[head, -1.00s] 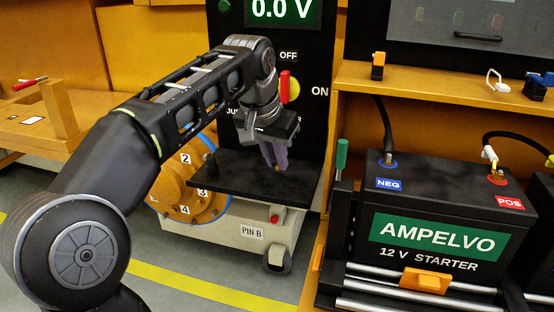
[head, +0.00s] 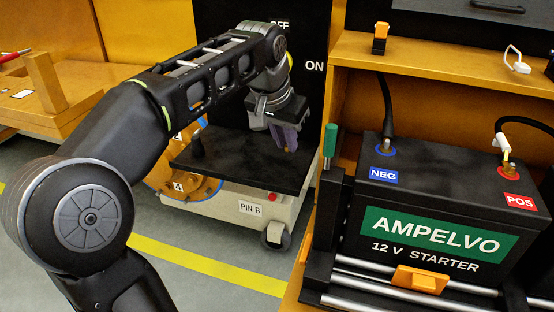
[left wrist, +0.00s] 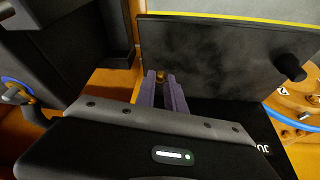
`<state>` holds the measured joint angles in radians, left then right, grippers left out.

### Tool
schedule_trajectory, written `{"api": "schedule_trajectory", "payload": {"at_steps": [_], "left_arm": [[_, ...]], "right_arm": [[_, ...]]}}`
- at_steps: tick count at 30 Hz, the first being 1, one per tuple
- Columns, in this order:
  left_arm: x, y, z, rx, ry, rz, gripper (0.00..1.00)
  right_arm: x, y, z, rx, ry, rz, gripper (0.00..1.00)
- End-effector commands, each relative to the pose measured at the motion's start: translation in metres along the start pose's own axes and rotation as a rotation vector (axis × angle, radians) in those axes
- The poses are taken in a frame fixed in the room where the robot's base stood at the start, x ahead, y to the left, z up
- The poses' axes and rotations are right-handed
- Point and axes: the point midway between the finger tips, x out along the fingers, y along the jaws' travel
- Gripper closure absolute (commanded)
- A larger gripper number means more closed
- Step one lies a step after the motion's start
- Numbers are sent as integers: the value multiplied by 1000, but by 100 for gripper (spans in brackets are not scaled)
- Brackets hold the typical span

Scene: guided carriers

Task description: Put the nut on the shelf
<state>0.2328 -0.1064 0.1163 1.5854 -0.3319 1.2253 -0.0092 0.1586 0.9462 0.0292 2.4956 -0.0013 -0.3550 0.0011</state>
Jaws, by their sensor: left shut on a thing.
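My left gripper (head: 287,140) points down over the right part of the black shelf (head: 225,163) on the front of the dark panel. Its purple fingers are shut on a small brass-coloured nut (left wrist: 160,76), which shows between the fingertips in the left wrist view. The shelf also shows in the left wrist view (left wrist: 220,50), beyond the fingertips. I cannot tell whether the nut touches the shelf. In the head view the nut is too small to make out. My right gripper is not in view.
A small black peg (head: 197,146) stands at the shelf's left. A black battery (head: 440,210) stands at right beside a green-handled post (head: 330,142).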

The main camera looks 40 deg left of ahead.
Motion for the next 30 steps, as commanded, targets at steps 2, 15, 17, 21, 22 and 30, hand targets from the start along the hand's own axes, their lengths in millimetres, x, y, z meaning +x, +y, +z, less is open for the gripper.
{"api": "schedule_trajectory", "payload": {"at_steps": [2, 15, 17, 21, 22, 30], "left_arm": [[12, 0, 6, 0, -1, 0, 100], [23, 0, 10, 0, 0, 0, 100], [29, 0, 12, 0, -2, 0, 100], [47, 0, 20, 0, -2, 0, 100], [50, 0, 21, 0, -1, 0, 100], [54, 0, 22, 0, 1, 0, 100]], "right_arm": [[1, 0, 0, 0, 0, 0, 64], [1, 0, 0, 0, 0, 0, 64], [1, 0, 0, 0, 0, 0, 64], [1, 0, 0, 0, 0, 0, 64], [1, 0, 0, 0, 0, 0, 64], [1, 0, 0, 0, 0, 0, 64]]}}
